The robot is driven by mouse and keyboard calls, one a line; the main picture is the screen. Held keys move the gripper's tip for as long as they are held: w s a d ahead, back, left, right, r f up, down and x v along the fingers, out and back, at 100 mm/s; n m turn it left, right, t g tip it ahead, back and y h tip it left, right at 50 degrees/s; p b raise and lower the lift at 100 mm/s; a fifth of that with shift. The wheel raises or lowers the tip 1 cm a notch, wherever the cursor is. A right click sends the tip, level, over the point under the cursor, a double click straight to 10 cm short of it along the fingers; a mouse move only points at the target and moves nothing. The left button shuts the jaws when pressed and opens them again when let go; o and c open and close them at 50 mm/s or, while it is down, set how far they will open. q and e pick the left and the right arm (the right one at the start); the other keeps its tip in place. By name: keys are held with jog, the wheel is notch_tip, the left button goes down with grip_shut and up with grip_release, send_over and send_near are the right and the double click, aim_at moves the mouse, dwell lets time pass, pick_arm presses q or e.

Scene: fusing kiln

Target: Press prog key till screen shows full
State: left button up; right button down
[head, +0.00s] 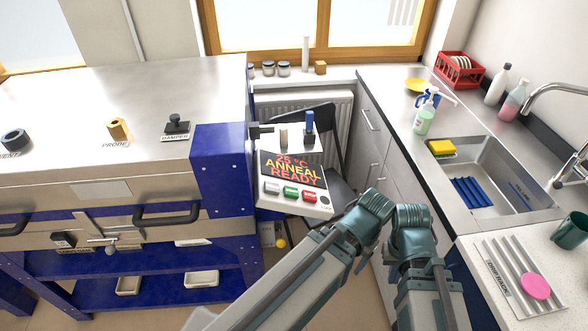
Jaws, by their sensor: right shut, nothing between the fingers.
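The white kiln controller (262,203) faces me at the right end of the kiln. Its dark screen (292,168) reads "25 °C ANNEAL READY" in orange and red letters. Below the screen sit a grey key (271,188), a green key (291,191) and a red key (309,195). Their labels are too small to read, so I cannot tell which is the prog key. My right gripper (412,216) is shut and empty, right of the controller and apart from it; its fingertips are hard to make out.
The steel kiln with blue frame and black handles (167,214) fills the left. A black chair (318,122) stands behind the controller. The counter (400,90) with a sink (500,172) runs along the right. A grooved rack (508,275) with a pink disc lies front right.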

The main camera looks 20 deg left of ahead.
pick_arm(q)
grip_shut()
dwell(1.6)
